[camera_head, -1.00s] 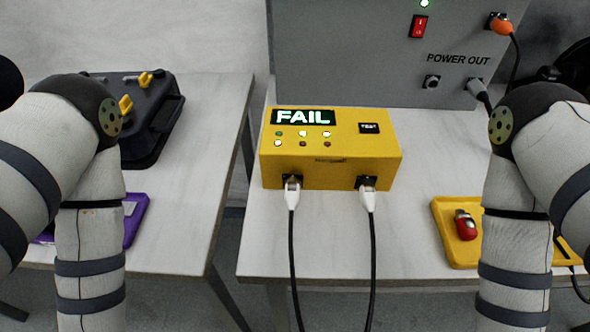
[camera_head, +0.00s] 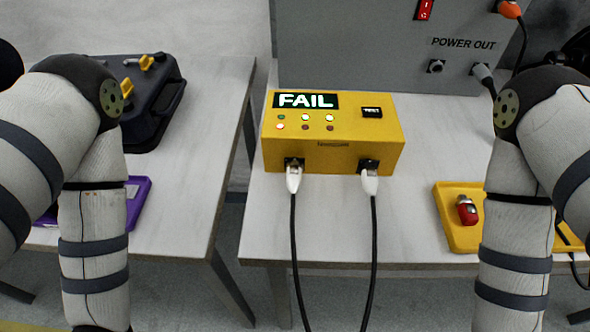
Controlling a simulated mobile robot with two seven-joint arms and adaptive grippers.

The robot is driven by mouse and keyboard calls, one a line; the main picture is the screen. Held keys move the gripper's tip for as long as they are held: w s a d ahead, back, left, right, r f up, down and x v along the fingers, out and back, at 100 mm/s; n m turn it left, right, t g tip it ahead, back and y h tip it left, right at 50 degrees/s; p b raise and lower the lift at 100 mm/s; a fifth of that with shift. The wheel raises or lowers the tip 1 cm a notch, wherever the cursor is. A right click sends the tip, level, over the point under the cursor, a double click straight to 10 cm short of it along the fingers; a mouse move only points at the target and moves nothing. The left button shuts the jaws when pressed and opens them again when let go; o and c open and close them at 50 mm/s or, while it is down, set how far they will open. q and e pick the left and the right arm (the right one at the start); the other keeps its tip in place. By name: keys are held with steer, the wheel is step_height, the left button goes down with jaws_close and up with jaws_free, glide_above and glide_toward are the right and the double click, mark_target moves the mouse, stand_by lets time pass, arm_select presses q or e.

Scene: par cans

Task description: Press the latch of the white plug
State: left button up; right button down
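A yellow tester box (camera_head: 346,143) stands on the right table, its display reading FAIL. Two white plugs sit in sockets on its front face: a left white plug (camera_head: 293,179) and a right white plug (camera_head: 369,182). A black cable hangs down from each over the table's front edge. The latches are too small to make out. Both of my arms come in at the sides and bend down. My left and right grippers are both below the picture, away from the plugs.
A grey power cabinet (camera_head: 380,45) stands behind the tester. A yellow tray (camera_head: 453,228) with a red connector (camera_head: 466,210) lies at right. On the left table are a black case (camera_head: 150,100) and a purple tray (camera_head: 137,203). A gap separates the tables.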

arm_select(q)
steer(key=shift+c, duration=0.3)
jaws_close()
stand_by(1.0)
